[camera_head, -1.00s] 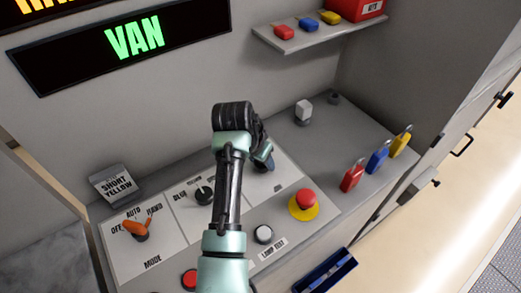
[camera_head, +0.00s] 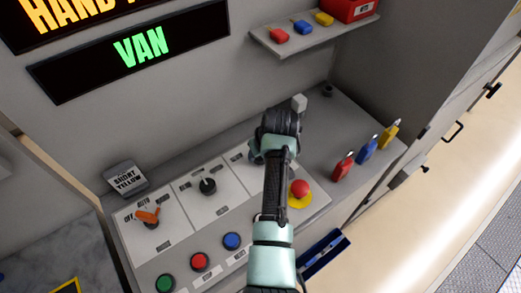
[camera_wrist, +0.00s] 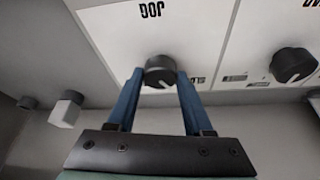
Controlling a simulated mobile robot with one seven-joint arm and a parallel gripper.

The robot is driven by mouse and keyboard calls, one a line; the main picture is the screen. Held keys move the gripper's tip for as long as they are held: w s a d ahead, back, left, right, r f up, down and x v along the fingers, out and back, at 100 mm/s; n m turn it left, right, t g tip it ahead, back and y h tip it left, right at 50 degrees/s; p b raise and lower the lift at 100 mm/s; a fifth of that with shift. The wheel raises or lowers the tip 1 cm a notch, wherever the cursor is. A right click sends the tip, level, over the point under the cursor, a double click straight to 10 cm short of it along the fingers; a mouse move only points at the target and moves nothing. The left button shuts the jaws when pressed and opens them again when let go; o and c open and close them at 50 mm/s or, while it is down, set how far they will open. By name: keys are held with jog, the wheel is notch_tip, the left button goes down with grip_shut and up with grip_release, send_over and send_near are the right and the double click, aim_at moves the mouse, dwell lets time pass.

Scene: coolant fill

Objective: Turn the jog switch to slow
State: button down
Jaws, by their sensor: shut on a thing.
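The jog switch (camera_wrist: 160,68) is a black round knob with a white pointer line on a white plate, marked JOG upside down in the wrist view. My gripper (camera_wrist: 159,78) has its two blue fingers on either side of the knob, shut on it. The pointer line shows between the fingers. In the head view my arm covers the knob and the fingers; only part of the right-hand plate (camera_head: 236,160) shows.
A red emergency button (camera_head: 300,187) is close beside my arm. Green (camera_head: 165,283), red (camera_head: 200,261) and blue (camera_head: 232,241) buttons line the front. Padlocks (camera_head: 367,149) stand at the right.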

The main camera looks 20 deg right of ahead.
jog(key=shift+d+n+y, duration=0.15)
jog(key=shift+n+y, duration=0.35)
jog(key=shift+n, duration=0.6)
jog(key=shift+w, duration=0.1)
jog(key=shift+c, duration=1.5)
grip_release()
jog(key=shift+r, duration=0.1)
jog(key=v, duration=1.3)
jog(key=shift+b, duration=0.45)
